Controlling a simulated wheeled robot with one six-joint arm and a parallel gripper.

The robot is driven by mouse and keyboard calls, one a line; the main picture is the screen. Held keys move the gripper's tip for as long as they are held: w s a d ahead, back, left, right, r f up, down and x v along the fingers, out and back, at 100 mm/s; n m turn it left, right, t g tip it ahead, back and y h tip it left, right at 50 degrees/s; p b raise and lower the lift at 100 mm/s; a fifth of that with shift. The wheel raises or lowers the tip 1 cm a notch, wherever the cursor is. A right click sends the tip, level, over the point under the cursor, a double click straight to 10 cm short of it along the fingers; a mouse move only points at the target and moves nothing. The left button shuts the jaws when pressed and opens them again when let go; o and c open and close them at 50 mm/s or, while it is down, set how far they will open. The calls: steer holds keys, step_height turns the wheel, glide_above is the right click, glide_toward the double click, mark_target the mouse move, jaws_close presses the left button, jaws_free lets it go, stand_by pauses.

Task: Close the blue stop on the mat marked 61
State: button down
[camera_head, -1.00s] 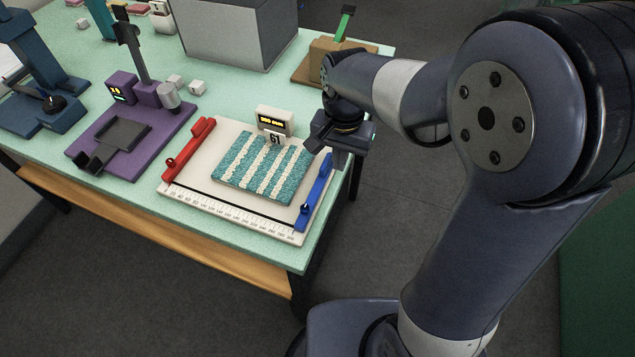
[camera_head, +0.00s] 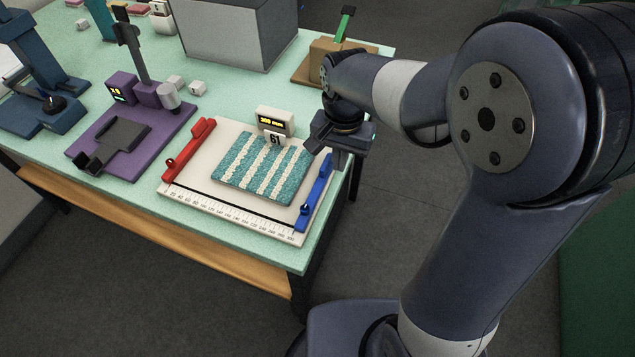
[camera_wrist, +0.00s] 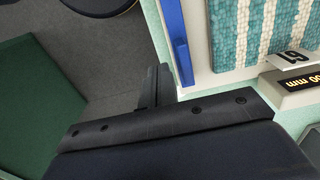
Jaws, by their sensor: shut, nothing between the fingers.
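The teal-and-cream striped mat (camera_head: 250,160) lies on a white measuring board, with the tag 61 (camera_head: 275,139) at its far edge. It also shows in the wrist view (camera_wrist: 262,35), with its tag (camera_wrist: 288,58). The blue stop (camera_head: 316,192) stands along the board's right side, with a strip of bare board between it and the mat. In the wrist view the blue stop (camera_wrist: 177,42) runs beside my gripper (camera_wrist: 157,86). My gripper (camera_head: 341,157) is shut and empty, on the stop's outer side near its far end. I cannot tell whether they touch.
A red stop (camera_head: 188,152) stands at the board's left side. A display box (camera_head: 275,121) sits behind the mat. A purple device (camera_head: 128,140) stands to the left, and a grey box (camera_head: 238,32) and a wooden block with a green lever (camera_head: 330,60) behind. The table's right edge is close.

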steer(key=shift+f, duration=0.15)
stand_by(0.5)
steer(key=shift+f+b, duration=0.85)
steer(key=shift+f, duration=0.25)
